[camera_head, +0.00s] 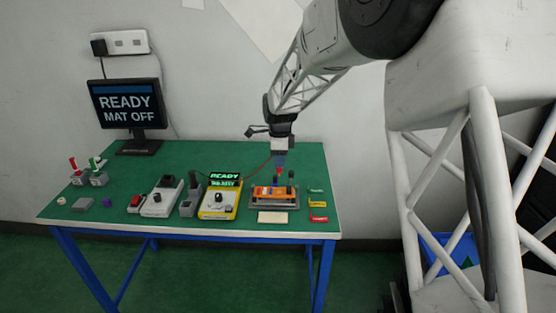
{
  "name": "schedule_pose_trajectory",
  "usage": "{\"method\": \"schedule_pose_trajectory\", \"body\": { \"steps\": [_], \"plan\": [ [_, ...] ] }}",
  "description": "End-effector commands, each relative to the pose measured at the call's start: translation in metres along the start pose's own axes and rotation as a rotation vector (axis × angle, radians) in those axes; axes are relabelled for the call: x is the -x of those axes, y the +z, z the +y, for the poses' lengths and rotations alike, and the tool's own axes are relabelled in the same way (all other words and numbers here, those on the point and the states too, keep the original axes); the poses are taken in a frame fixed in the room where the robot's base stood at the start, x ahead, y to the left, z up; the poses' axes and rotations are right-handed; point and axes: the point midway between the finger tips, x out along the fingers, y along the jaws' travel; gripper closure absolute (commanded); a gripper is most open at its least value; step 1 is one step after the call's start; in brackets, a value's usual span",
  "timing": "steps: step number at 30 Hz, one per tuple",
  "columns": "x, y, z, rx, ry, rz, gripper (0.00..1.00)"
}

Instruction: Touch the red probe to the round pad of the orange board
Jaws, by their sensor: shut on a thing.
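The orange board (265,191) sits in a grey fixture (285,202) on the right part of the green table. Dark upright posts stand at the fixture. My gripper (280,160) is above the board, pointing down, shut on the red probe (278,171). A red cable (256,167) runs from the probe toward the yellow meter (220,205), whose green display reads READY on top. The probe's tip is too small to make out, so I cannot tell whether it touches the board. The board's round pad cannot be told apart at this size.
A grey device (161,199), a grey holder (189,201) and a red-topped box (135,203) stand left of the meter. A monitor (126,104) reads READY MAT OFF. Small coloured blocks (317,204) lie right of the fixture.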

Motion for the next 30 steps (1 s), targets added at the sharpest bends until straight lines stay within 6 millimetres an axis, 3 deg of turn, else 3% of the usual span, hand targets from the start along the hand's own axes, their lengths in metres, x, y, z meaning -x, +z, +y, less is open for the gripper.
{"method": "schedule_pose_trajectory", "body": {
  "steps": [11, 30],
  "plan": [
    [-0.009, 0.000, 0.000, 0.000, 0.000, 0.000, 1.00],
    [-0.053, 0.000, 0.000, 0.000, 0.000, 0.000, 1.00]
  ]
}}
